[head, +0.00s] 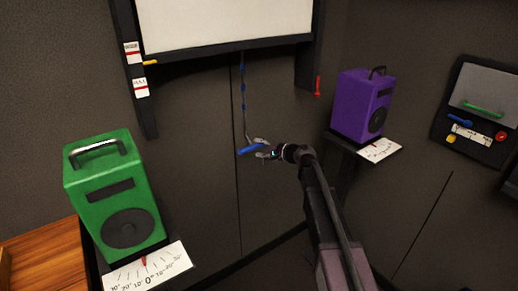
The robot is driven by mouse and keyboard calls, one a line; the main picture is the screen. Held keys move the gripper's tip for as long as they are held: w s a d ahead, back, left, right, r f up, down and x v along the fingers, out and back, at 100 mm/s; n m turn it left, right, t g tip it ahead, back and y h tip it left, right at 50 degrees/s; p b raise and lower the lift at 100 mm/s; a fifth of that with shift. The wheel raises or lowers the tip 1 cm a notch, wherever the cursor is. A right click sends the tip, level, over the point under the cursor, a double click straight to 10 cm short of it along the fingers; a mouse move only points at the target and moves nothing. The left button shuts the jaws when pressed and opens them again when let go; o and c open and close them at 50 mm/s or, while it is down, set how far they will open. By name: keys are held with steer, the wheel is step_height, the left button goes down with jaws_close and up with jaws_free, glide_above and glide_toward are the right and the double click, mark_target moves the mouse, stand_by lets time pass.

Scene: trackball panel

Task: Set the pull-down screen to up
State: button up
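The pull-down screen (230,20) is a white sheet with a dark bottom bar, at the top of the head view; its upper part is out of frame. A thin cord with blue marks (243,88) hangs below it and ends at a tilted blue handle (249,149). My gripper (261,148) is at the right end of this handle. Its two fingers look spread, one above and one below the handle's end. I cannot tell whether they touch it. A yellow pointer (150,62) sits at the left post, between two white labels (132,53).
A green speaker (112,195) stands at the lower left above a dial card (150,272). A purple speaker (350,103) stands on a shelf to the right, with another card (378,151). A red lever (317,86) hangs near the right post. A control panel (480,105) is far right.

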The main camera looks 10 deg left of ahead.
steer(key=shift+f+b, duration=0.5)
steer(key=shift+f, duration=0.2)
steer(key=shift+d, duration=0.1)
steer(key=p+v, duration=0.3)
steer(key=v, duration=1.2)
steer(key=shift+s+d+r, duration=0.2)
steer(key=shift+d, duration=0.1)
stand_by(1.6)
steer(key=shift+a, duration=0.2)
stand_by(0.5)
steer(key=shift+w+a+r+p, duration=0.35)
steer(key=shift+w+a+r, duration=0.05)
steer(key=shift+a, duration=0.35)
steer(key=shift+w+a, duration=0.1)
steer(key=shift+a, duration=0.05)
steer(key=b+x, duration=0.2)
steer(key=x, duration=1.1)
steer(key=shift+w+a+f, duration=0.1)
steer(key=shift+a+f, duration=0.1)
steer(key=shift+a, duration=0.05)
